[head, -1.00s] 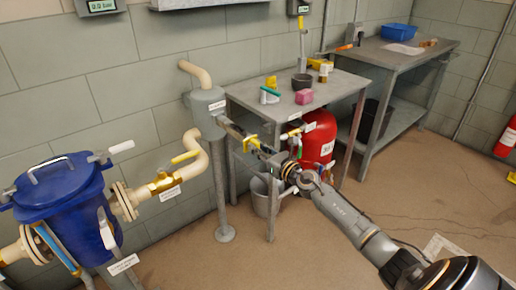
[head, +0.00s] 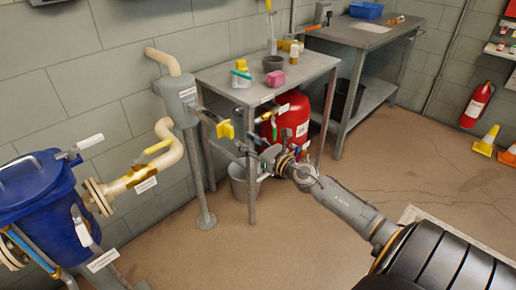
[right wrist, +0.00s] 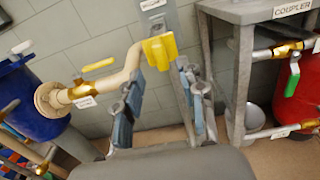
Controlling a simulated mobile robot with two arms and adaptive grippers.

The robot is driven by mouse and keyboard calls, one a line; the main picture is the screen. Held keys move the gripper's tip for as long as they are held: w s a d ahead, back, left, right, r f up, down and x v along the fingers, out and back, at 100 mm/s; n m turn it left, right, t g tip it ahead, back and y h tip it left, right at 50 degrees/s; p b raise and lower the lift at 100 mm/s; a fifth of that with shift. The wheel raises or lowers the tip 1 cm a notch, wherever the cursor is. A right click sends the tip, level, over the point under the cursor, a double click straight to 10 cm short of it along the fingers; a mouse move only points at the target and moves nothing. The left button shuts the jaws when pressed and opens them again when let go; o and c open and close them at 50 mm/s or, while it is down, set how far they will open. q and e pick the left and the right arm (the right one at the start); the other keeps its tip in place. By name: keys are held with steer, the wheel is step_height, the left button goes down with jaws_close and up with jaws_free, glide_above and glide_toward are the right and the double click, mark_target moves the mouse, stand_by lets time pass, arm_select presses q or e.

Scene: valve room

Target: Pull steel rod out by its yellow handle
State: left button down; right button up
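The steel rod (head: 207,115) sticks out of a grey upright cylinder (head: 177,97) on a post. Its yellow handle (head: 226,130) is at the outer end. In the right wrist view the handle (right wrist: 159,51) shows above and between the fingertips, apart from them, and it hides most of the rod. My right gripper (head: 243,150) is open and empty, just below and to the right of the handle in the head view. Its two spread fingers also show in the right wrist view (right wrist: 163,85). My left gripper is not in view.
A metal bench (head: 262,92) with small items stands right of the cylinder, with a red tank (head: 292,112) and a bucket (head: 243,185) below. A cream pipe with a yellow-handled valve (head: 145,173) and a blue vessel (head: 38,205) are at left. Open floor lies to the right.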

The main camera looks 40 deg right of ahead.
steer(key=s, duration=0.4)
steer(key=shift+s+d, duration=0.2)
steer(key=shift+s, duration=0.2)
